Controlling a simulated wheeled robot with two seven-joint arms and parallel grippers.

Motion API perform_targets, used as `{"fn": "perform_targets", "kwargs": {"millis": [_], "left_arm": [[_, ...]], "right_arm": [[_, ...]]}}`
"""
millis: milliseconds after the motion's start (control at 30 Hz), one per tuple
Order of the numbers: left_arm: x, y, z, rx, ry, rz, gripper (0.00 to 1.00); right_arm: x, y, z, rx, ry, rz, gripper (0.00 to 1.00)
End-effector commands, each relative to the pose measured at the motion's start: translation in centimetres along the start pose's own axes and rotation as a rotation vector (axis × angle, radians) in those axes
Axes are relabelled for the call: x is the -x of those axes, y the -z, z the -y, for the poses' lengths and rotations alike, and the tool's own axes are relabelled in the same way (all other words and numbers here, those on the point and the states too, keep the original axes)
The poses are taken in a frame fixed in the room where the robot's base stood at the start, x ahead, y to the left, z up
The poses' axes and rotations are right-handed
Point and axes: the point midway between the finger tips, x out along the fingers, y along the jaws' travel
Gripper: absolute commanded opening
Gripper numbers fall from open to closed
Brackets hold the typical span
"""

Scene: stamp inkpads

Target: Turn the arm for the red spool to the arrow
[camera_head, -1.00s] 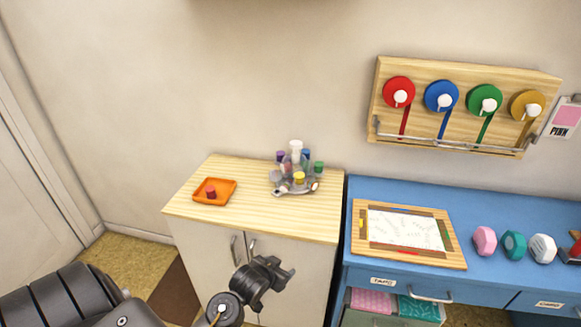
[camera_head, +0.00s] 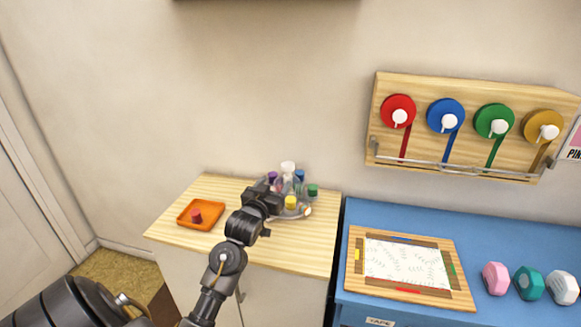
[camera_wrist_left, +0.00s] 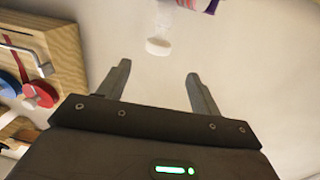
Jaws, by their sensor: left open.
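A round clear carousel (camera_head: 300,211) with a white-topped centre post (camera_head: 288,167) stands on the wooden cabinet top. Purple, blue, green and yellow small spools sit around it. A small red spool (camera_head: 196,215) sits in the orange tray (camera_head: 184,221), to the left of the carousel. My left gripper (camera_head: 262,197) is at the carousel's near left side and hides part of it. In the left wrist view its fingers (camera_wrist_left: 157,72) are apart with nothing between them, and a white post (camera_wrist_left: 158,47) shows beyond the tips. I cannot make out the arrow or which arm is for red.
A wall board (camera_head: 376,140) holds red, blue, green and yellow rolls with white knobs and a rail below. A blue counter (camera_head: 500,225) at right bears a framed sheet (camera_head: 404,262) and coloured blocks. The cabinet top (camera_head: 300,255) is bare in front of the carousel.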

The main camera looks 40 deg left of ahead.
Motion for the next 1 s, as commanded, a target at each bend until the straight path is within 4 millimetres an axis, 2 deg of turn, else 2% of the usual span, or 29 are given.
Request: {"fn": "perform_targets", "kwargs": {"millis": [167, 300, 500, 700, 1000], "left_arm": [[-1.1, 0.0, -0.4, 0.000, -0.005, 0.001, 0.65], [-3.4, 0.1, -0.4, 0.000, -0.005, 0.002, 0.65], [-7.2, 0.0, -0.2, 0.001, -0.002, 0.003, 0.65], [-9.8, -0.1, -0.1, -0.001, -0.001, 0.004, 0.65], [-10.8, -0.2, -0.1, -0.001, -0.002, 0.003, 0.65]], "right_arm": [[0.3, -1.3, 0.2, 0.000, 0.003, 0.018, 0.68], [0.7, -1.9, 0.3, 0.000, 0.004, 0.028, 0.68], [1.0, -0.9, 0.2, 0.000, 0.002, 0.015, 0.68], [1.2, -0.4, 0.1, 0.000, 0.001, 0.007, 0.68], [1.3, -0.5, 0.1, 0.000, 0.002, 0.008, 0.68]]}}
